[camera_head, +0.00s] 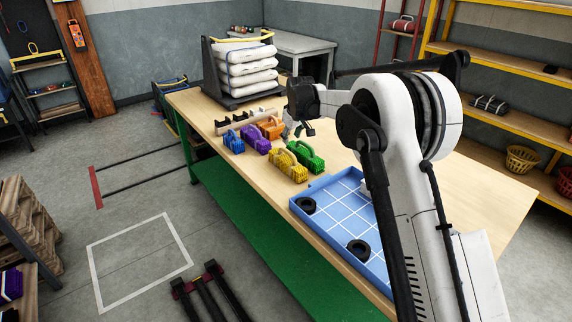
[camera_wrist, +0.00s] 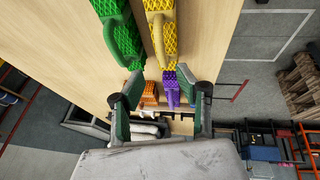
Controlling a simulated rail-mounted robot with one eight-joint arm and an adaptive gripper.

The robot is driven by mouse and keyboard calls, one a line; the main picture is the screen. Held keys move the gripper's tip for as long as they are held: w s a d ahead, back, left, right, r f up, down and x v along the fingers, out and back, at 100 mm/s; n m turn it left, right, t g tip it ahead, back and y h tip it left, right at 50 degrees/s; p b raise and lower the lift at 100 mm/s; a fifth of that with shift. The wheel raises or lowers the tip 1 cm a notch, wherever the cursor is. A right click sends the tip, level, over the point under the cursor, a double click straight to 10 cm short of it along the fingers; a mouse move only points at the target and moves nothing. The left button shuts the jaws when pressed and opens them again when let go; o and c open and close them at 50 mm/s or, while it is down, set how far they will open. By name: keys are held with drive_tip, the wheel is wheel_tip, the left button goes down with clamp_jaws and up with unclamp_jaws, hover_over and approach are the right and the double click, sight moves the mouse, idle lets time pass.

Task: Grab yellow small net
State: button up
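The yellow small net (camera_head: 287,166) is a bundle with a handle on top. It sits on the wooden table near its front edge, beside the green net (camera_head: 305,156). In the wrist view the yellow net (camera_wrist: 161,28) lies at the top centre, beyond the fingertips, with the green net (camera_wrist: 119,30) to its left. My gripper (camera_wrist: 160,76) is open, with its two fingers apart and nothing held. In the head view my gripper (camera_head: 298,129) is over the table, behind the yellow net and near the green and orange ones.
Purple (camera_head: 255,139), orange (camera_head: 270,127) and blue (camera_head: 233,142) nets stand close by on the table. A blue gridded tray (camera_head: 340,220) with two black rings lies to the right. A rack of white sacks (camera_head: 245,68) stands at the table's far end.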

sight(288, 152)
drive_tip(key=x, duration=1.2)
drive_tip(key=shift+s+a+p, duration=0.1)
drive_tip(key=shift+p, duration=0.3)
drive_tip(key=shift+r, duration=0.1)
clamp_jaws()
